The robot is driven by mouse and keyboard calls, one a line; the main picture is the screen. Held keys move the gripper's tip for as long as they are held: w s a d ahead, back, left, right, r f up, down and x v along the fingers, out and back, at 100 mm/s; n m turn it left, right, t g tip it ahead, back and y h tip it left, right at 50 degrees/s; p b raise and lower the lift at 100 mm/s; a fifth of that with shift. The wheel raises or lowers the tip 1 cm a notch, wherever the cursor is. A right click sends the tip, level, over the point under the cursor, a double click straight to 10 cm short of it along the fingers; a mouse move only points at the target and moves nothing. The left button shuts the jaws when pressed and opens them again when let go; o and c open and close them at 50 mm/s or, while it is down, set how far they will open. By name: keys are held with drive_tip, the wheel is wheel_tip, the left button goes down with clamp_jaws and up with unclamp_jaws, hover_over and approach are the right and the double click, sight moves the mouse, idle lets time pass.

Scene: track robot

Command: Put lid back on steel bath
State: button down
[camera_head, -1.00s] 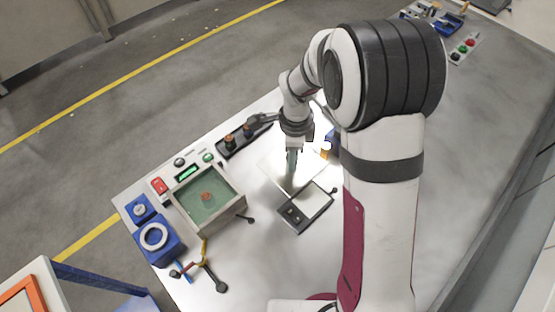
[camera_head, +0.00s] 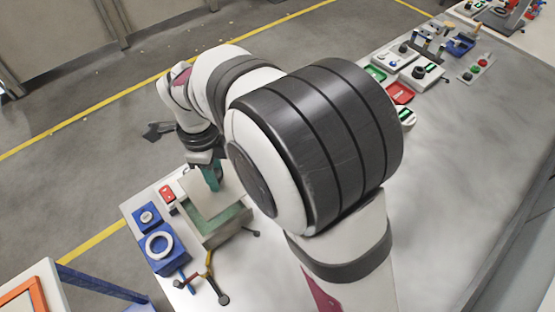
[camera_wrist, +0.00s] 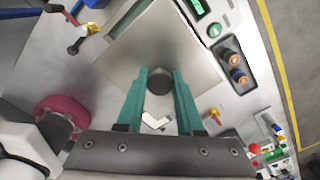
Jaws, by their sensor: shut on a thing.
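The steel bath (camera_head: 226,234) is a square box with a green interior, at the left of the table in the head view. The lid (camera_head: 195,191) is a flat, pale square plate over its far part; green shows along the near side. My gripper (camera_head: 212,182) has teal fingers and is above the bath. In the wrist view, the gripper (camera_wrist: 159,88) is shut on the lid's dark round knob (camera_wrist: 159,78), and the lid (camera_wrist: 140,45) hides most of the bath. Whether the lid touches the rim cannot be told.
Blue holders (camera_head: 163,250), one with a white ring, stand left of the bath. A tripod-like item (camera_head: 209,281) with dark feet stands in front. A black tray with orange-topped knobs (camera_wrist: 236,66) is beside the bath. My arm covers the table's middle.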

sight(204, 188)
drive_tip(key=shift+s+a+r, duration=0.1)
drive_tip(key=shift+s+a, duration=0.35)
drive_tip(key=shift+a, duration=0.2)
drive_tip(key=shift+s+a+r, duration=0.1)
drive_tip(key=shift+s+a, duration=0.3)
drive_tip(key=shift+a, duration=0.2)
drive_tip(key=shift+f, duration=3.4)
drive_tip(key=shift+f, duration=0.5)
unclamp_jaws()
drive_tip(key=shift+r, duration=3.5)
drive_tip(key=shift+c, duration=0.2)
clamp_jaws()
